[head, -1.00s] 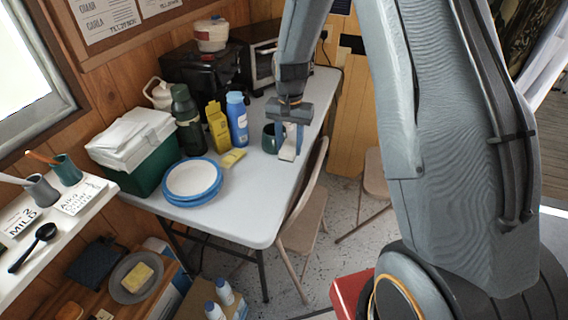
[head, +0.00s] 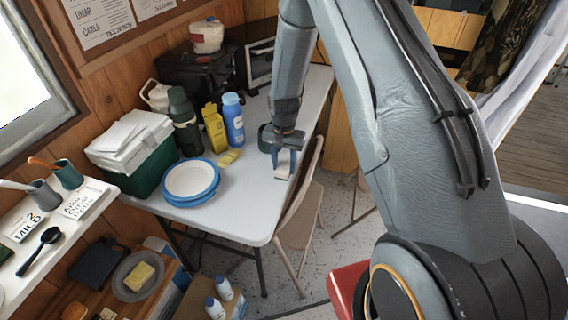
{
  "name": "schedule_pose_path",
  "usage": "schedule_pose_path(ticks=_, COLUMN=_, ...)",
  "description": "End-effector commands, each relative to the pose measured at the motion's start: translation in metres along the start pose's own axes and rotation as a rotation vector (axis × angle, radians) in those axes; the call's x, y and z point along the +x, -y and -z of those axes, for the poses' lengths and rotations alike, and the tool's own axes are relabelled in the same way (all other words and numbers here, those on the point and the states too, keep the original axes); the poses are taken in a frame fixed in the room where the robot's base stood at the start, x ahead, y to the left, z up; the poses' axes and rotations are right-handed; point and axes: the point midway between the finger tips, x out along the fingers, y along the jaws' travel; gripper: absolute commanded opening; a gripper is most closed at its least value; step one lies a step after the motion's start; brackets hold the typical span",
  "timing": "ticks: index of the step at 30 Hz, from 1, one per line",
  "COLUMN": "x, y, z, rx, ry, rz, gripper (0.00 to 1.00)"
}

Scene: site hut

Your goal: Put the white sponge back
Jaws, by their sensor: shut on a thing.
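My gripper (head: 283,164) is over the right edge of the grey-white table. It is shut on a small white block, which looks like the white sponge (head: 282,172). The sponge shows below the fingers, near the table's edge. I cannot tell whether it touches the tabletop. A dark green mug (head: 265,139) is just behind and left of the gripper, partly hidden by it.
On the table (head: 245,212) are blue-rimmed plates (head: 190,180), a yellow sponge (head: 229,158), a blue bottle (head: 233,120) and a green cool box (head: 140,165). A yellow sponge (head: 139,275) lies on a grey plate below. A folding chair (head: 300,215) stands close on the right.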

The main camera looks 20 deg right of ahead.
Motion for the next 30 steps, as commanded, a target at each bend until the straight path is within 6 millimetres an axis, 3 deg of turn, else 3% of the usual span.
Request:
schedule_pose_path(ticks=9, x=0.003, y=0.0, z=0.0, rx=0.0, ry=0.0, rz=0.0, gripper=0.14)
schedule_pose_path(ticks=10, x=0.003, y=0.0, z=0.0, rx=0.0, ry=0.0, rz=0.0, gripper=0.4)
schedule_pose_path(ticks=13, x=0.003, y=0.0, z=0.0, rx=0.0, ry=0.0, rz=0.0, gripper=0.57)
schedule_pose_path(ticks=23, x=0.001, y=0.0, z=0.0, rx=0.0, ry=0.0, rz=0.0, gripper=0.57)
schedule_pose_path(ticks=30, x=-0.021, y=0.001, z=0.002, rx=0.0, ry=-0.003, rz=0.002, gripper=0.57)
